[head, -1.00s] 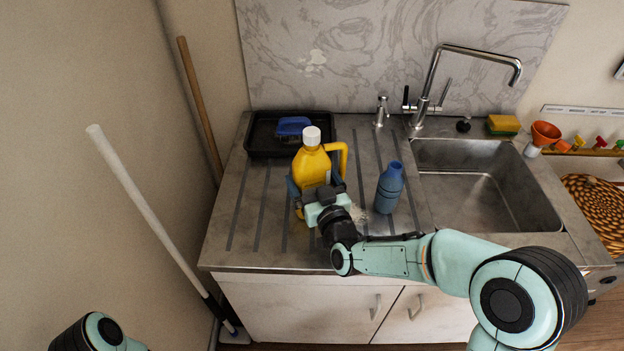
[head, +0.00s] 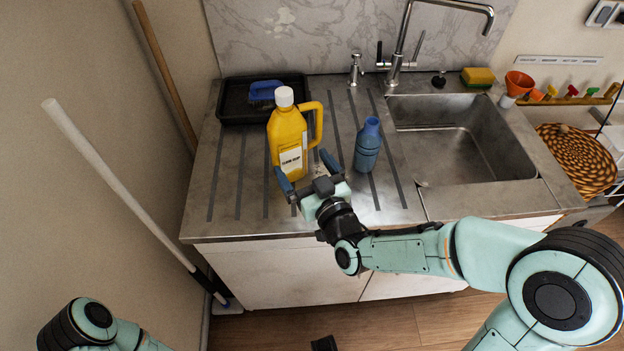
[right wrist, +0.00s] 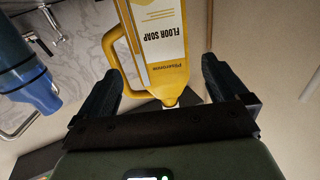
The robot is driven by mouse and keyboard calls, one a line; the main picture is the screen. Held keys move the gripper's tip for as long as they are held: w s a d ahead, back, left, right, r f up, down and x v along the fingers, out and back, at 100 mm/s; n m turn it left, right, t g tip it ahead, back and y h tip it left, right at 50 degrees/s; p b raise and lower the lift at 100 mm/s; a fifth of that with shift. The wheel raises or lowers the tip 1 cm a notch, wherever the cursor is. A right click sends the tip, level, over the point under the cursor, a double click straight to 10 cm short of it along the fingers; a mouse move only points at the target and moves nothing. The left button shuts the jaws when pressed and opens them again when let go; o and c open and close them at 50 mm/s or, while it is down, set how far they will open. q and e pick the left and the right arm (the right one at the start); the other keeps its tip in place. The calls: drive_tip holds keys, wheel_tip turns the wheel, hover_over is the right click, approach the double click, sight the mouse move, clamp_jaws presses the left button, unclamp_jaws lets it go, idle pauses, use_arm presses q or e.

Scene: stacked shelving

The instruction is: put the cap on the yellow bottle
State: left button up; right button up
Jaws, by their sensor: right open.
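The yellow bottle (head: 289,142) stands upright on the counter in the head view, with its handle to the right and a white cap (head: 284,96) on its top.
A blue bottle (head: 367,145) stands right of the yellow bottle, close to my right gripper. A black tray (head: 236,106) with a blue brush (head: 264,91) is behind. The sink (head: 460,150) is at the right. The left front counter is clear.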

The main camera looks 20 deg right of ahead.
drive_tip(key=shift+s+d+b, duration=0.15)
drive_tip(key=shift+s+b, duration=0.4)
drive_tip(key=shift+s, duration=0.4)
drive_tip(key=shift+s+d+b, duration=0.1)
drive_tip(key=shift+s+b, duration=0.45)
drive_tip(key=shift+s, duration=0.35)
